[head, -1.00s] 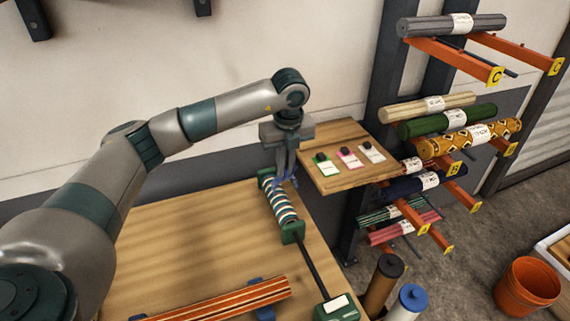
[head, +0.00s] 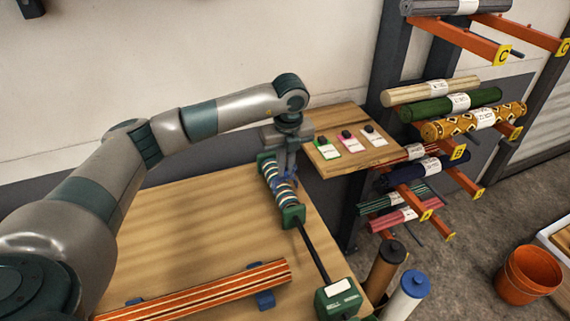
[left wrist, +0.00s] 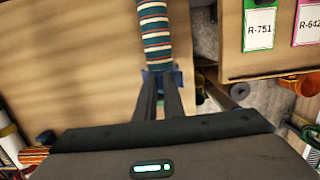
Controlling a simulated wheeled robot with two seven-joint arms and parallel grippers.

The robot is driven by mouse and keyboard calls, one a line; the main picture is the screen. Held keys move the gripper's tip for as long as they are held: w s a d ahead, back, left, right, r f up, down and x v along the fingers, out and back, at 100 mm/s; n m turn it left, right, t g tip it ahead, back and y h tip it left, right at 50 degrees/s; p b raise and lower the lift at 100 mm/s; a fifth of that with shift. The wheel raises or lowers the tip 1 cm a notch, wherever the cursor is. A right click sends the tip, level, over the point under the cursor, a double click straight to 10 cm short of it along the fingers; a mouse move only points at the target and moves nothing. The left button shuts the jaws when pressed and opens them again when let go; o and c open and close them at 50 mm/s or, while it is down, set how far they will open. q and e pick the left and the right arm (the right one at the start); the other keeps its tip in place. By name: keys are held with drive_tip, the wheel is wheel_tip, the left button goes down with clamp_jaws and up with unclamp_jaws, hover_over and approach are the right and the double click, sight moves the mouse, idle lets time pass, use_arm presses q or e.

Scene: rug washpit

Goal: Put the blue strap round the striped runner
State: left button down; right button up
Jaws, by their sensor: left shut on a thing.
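The striped runner (head: 279,192) is a small roll with teal, white and dark red bands between green end blocks at the table's far right edge. It also shows in the left wrist view (left wrist: 155,35), running away from my fingers. My left gripper (head: 286,176) points down at the runner and is shut on the blue strap (head: 284,184). In the left wrist view, blue (left wrist: 160,78) shows at the fingertips, by the roll's near part. The fingers hide much of the strap, so I cannot tell whether it closes fully round the roll. My right gripper is out of view.
An orange-striped roll (head: 200,291) lies on blue rests on the table (head: 190,230). A dark rod (head: 312,250) runs from the stand to a green box (head: 338,298). A wooden shelf (head: 350,165) with tagged cards adjoins on the right, before a rack of rolls (head: 450,106).

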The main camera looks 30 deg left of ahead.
sight(285, 178)
use_arm(q)
drive_tip(key=shift+f+b, duration=1.8)
drive_tip(key=shift+f, duration=0.75)
drive_tip(key=c, duration=1.8)
unclamp_jaws()
drive_tip(key=shift+r, duration=0.1)
